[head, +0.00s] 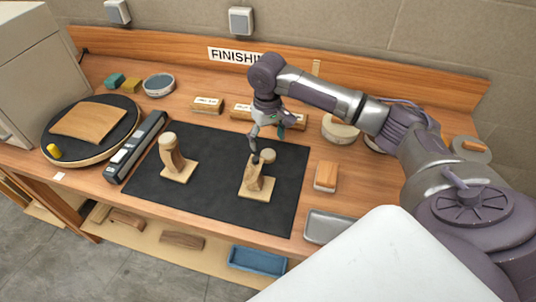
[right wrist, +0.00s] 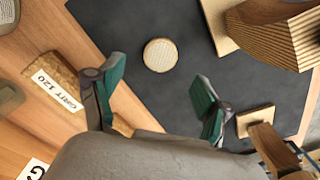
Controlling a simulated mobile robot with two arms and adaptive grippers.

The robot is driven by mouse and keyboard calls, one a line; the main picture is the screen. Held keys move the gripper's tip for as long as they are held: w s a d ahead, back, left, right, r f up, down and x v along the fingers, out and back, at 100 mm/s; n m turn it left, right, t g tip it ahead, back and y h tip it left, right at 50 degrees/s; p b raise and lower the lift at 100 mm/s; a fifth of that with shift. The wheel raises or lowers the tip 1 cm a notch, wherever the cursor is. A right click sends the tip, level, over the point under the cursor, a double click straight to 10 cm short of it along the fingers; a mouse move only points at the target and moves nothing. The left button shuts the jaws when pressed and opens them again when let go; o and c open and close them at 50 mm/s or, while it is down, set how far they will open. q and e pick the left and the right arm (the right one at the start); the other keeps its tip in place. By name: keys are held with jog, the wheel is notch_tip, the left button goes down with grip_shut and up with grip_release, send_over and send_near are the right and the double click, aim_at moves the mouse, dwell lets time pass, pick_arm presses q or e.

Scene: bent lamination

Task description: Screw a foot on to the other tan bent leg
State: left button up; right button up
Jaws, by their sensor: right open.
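My right gripper (head: 268,145) is open and empty over the right part of the black mat (head: 220,205); in the right wrist view (right wrist: 157,98) its green pads stand apart. A pale round foot (right wrist: 160,55) lies ahead of the fingers, apart from both, and shows in the head view (head: 268,156) beside the right leg. The right tan bent leg (head: 255,180) stands on a square base, its top partly hidden by a finger; its striped side shows in the right wrist view (right wrist: 275,35). The left bent leg (head: 172,158) stands with a pale round foot on top. My left gripper is out of view.
Sanding blocks (head: 208,104) lie behind the mat. A round dark plate (head: 60,120) with a curved wood sheet is at the left. A wood block (head: 326,175) and a metal tray (head: 328,226) are right of the mat. The mat's front is clear.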

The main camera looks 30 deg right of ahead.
aim_at(268, 154)
jog(key=shift+f, duration=0.1)
jog(key=shift+s+f+p, duration=0.1)
jog(key=shift+f+p, duration=0.2)
notch_tip(268, 154, down, 4)
jog(key=shift+f+p, duration=0.2)
jog(key=shift+p, duration=0.35)
jog(key=c, duration=0.9)
